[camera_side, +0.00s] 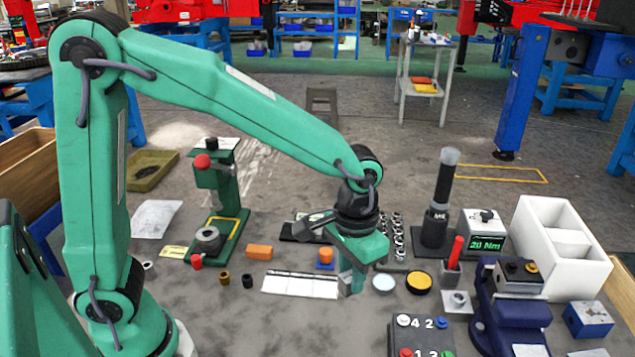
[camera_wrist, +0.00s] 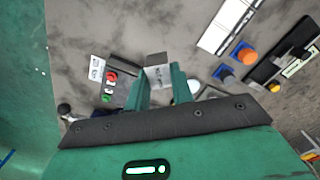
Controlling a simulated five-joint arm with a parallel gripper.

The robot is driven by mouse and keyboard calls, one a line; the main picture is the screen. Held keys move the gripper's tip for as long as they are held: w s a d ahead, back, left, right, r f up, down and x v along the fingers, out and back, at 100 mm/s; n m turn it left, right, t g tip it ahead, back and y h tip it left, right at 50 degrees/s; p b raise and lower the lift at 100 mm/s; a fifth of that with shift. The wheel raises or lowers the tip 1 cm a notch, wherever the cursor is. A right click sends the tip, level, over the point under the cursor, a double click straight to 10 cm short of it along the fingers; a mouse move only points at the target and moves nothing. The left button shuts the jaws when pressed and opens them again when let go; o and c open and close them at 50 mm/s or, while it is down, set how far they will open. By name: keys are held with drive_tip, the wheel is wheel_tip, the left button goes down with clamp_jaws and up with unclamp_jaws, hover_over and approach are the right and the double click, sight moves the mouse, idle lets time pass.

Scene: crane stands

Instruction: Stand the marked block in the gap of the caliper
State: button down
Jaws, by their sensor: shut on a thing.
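My gripper (camera_side: 350,285) points down just above the grey table, right of the white strip. In the wrist view my gripper (camera_wrist: 159,88) has its two green fingers closed on a small grey block (camera_wrist: 158,71), whose far end shows beyond the fingertips. The block is mostly hidden by the fingers in the side view, and no mark on it can be made out. A long black object (camera_wrist: 276,68) with a pale label, perhaps the caliper, lies at the right of the wrist view, apart from the block. Its gap cannot be made out.
A white strip (camera_side: 300,284) lies left of my gripper. An orange knob on a blue base (camera_side: 325,257) stands behind it. A pale disc (camera_side: 383,283) and a yellow-topped disc (camera_side: 419,281) lie to the right. A button box (camera_side: 420,335) is in front. A blue vise (camera_side: 510,310) stands at right.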

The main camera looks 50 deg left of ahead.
drive_tip(key=w+a+m, duration=0.7)
drive_tip(key=w+a, duration=0.5)
drive_tip(key=shift+w+a+f+m, duration=0.25)
drive_tip(key=shift+a+f+m, duration=0.05)
drive_tip(key=shift+f, duration=0.05)
drive_tip(key=w+a+f, duration=0.1)
drive_tip(key=a+f, duration=0.1)
drive_tip(key=a, duration=0.1)
drive_tip(key=w+a+f, duration=0.2)
drive_tip(key=a, duration=0.2)
drive_tip(key=w+a+f, duration=0.1)
drive_tip(key=a+f, duration=0.2)
drive_tip(key=shift+w+a, duration=0.25)
drive_tip(key=shift+a, duration=0.15)
drive_tip(key=shift+f, duration=2)
drive_tip(key=shift+f, duration=0.15)
drive_tip(key=c, duration=1.2)
unclamp_jaws()
